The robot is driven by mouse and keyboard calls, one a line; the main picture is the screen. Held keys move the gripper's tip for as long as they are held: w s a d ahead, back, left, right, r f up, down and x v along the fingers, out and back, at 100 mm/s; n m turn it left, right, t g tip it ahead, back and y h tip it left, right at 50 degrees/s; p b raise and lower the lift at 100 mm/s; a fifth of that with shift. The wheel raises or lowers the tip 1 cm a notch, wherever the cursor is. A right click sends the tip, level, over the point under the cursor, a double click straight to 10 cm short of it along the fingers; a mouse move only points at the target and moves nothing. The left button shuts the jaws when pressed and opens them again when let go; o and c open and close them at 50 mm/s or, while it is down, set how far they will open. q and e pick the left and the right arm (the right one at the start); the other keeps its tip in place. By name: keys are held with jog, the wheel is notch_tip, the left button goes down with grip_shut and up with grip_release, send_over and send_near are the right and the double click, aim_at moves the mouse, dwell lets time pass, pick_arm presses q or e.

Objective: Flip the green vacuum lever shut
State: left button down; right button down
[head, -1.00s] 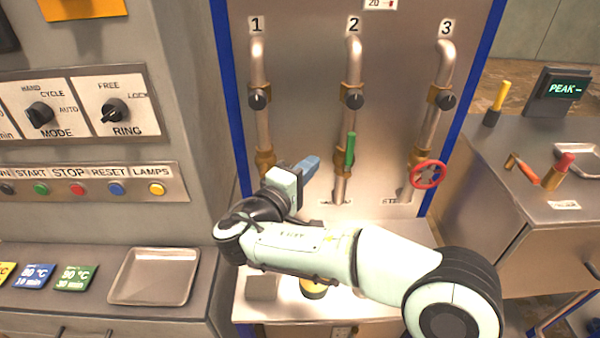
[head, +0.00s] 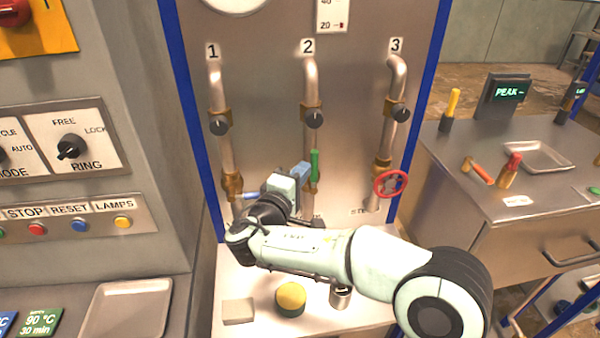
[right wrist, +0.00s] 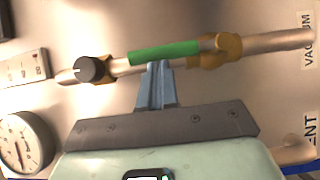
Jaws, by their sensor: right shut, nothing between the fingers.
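The green lever (head: 315,166) stands upright along pipe 2, at a brass valve low on that pipe. It also shows in the right wrist view (right wrist: 165,52), lying in line with the pipe. My right gripper (head: 306,170) has its blue fingers shut and empty, just left of the lever. In the right wrist view its fingertips (right wrist: 158,66) reach the edge of the green handle; I cannot tell whether they touch it. My right arm hides the lower end of pipe 2. My left gripper is not in view.
A red handwheel (head: 391,184) sits on pipe 3 to the right. A blue handle (head: 250,195) shows by pipe 1. Black knobs sit higher on the pipes.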

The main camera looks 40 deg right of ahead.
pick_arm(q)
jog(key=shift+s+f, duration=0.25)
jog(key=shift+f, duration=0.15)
pick_arm(e)
jog(key=shift+s+d+m, duration=0.15)
jog(key=shift+d+m, duration=0.05)
jog(key=shift+m, duration=0.1)
